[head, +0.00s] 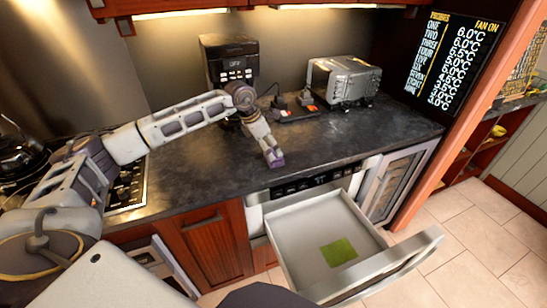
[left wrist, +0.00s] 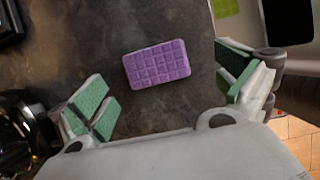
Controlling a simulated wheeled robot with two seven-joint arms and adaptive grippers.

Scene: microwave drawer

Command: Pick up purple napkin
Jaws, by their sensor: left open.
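The purple napkin (left wrist: 157,64) is a rectangular purple pad with a grid pattern. It lies flat on the dark countertop in the left wrist view, between and ahead of my open green-padded fingers. My left gripper (left wrist: 163,86) is open and empty, with clear counter on both sides of the napkin. In the head view my left gripper (head: 268,147) points down near the counter's front edge. A bit of purple (head: 277,161) shows at its tip there; the rest is hidden by the gripper. My right gripper is not in view.
An open drawer (head: 290,229) below the counter holds a flat green napkin (head: 338,252). A black coffee maker (head: 229,62) and a silver toaster oven (head: 343,79) stand at the back. A stove (head: 127,188) is at the left. Counter right of my gripper is clear.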

